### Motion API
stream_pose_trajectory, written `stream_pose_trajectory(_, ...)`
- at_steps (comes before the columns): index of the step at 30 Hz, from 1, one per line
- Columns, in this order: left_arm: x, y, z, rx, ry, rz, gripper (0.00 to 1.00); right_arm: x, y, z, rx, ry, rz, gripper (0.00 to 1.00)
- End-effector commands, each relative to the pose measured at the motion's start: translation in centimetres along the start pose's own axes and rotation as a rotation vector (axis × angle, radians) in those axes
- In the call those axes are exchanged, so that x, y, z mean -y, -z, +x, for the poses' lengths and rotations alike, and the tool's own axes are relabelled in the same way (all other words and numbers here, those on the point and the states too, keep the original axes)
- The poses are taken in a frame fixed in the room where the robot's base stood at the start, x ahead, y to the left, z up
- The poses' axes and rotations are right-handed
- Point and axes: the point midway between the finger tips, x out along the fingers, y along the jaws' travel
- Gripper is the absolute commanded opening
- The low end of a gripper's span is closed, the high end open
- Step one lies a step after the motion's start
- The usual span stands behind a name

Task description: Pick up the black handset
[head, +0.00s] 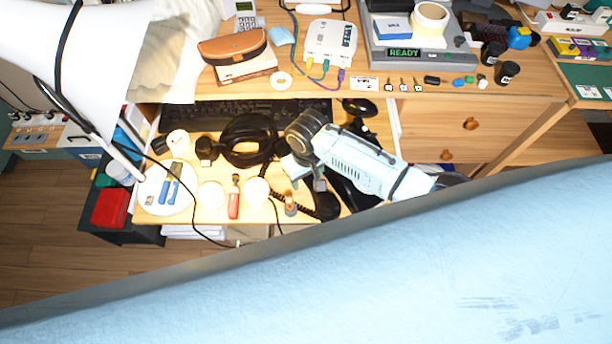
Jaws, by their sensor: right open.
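A black shape that looks like the handset (326,206) lies on the pull-out tray, largely hidden under my right arm. A dark coiled cord (283,190) runs beside it. My right gripper (306,178) is open and points down over the tray, just left of the black shape. I cannot tell whether its fingers touch anything. My left gripper is not in view.
The tray also holds a black cable loop (238,157), a keyboard (220,115), a white plate (150,206) and a red screwdriver-like tool (233,206). A router (330,42) and a brown case (232,46) stand on the desk behind. A white lamp-like shape covers the upper left.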

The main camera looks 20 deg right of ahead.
Motion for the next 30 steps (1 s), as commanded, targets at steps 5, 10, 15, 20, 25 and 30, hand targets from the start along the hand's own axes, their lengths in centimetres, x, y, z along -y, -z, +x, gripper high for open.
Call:
stream_pose_trajectory(5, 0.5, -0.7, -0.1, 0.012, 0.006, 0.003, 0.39, 0.0, 0.0, -0.1, -0.001, 0.0, 0.0, 0.53)
stream_pose_trajectory(10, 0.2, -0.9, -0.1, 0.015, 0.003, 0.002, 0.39, 0.0, 0.0, -0.1, -0.001, 0.0, 0.0, 0.31)
stream_pose_trajectory(15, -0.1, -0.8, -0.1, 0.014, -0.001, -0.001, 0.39, 0.0, 0.0, -0.1, -0.001, 0.0, 0.0, 0.09)
stream_pose_trajectory(20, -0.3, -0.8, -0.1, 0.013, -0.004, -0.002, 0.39, 0.0, 0.1, -0.1, -0.002, 0.0, 0.0, 0.0)
stream_pose_trajectory(25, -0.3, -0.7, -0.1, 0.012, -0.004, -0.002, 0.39, 0.0, 0.1, -0.3, -0.002, 0.0, 0.0, 0.0)
stream_pose_trajectory(30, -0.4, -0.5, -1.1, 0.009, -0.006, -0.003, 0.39, 0.0, 0.1, -2.4, -0.005, 0.001, -0.001, 0.0)
